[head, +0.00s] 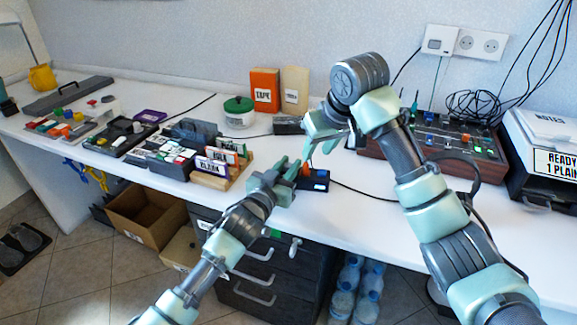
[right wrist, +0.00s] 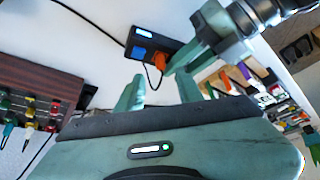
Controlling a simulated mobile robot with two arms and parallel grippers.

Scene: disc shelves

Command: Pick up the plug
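The plug (head: 306,170) is small and orange. It sits at a black socket block (head: 318,181) with blue lit parts on the white table. In the right wrist view the plug (right wrist: 158,60) stands against the side of the block (right wrist: 150,44). My left gripper (head: 289,169) is just left of the plug, its fingers apparently parted; it also shows in the right wrist view (right wrist: 180,62), close beside the plug. Whether it touches the plug I cannot tell. My right gripper (head: 308,150) is above and behind the plug; its fingers are apart and empty in the right wrist view (right wrist: 158,90).
A wooden holder with labelled cards (head: 222,172) stands left of my left gripper. A green-lidded jar (head: 239,112), an orange box (head: 265,90) and a tan box (head: 295,88) stand behind. A control panel (head: 455,143) is at right. Black cables cross the table.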

